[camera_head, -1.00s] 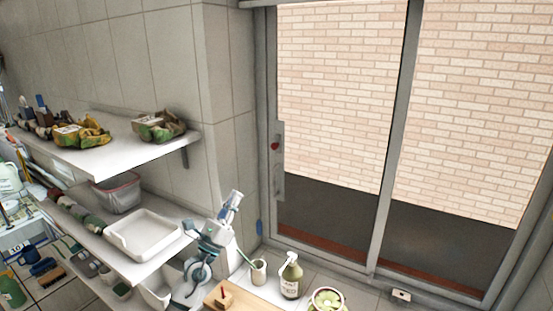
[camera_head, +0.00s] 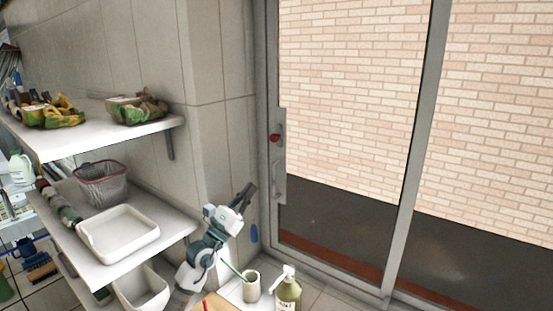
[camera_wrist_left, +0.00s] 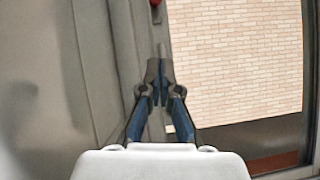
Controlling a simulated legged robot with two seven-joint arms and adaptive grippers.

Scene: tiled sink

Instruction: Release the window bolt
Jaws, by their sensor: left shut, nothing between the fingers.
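The window bolt shows as a red knob (camera_head: 275,138) on a grey lock plate on the left frame of the sliding window (camera_head: 345,130). A pull handle (camera_head: 279,182) sits below it. In the left wrist view the red knob (camera_wrist_left: 155,3) is cut by the top edge. My left gripper (camera_head: 249,190) is shut and empty, pointing up, below and to the left of the knob in the head view. In the left wrist view its closed fingertips (camera_wrist_left: 160,72) point toward the frame, apart from the knob. My right gripper is not in view.
Wall shelves stand at the left with a white tray (camera_head: 118,234), a wire basket (camera_head: 102,184) and plant packs (camera_head: 138,108). A cup (camera_head: 252,286) and a soap bottle (camera_head: 287,291) stand below the window. The space before the glass is clear.

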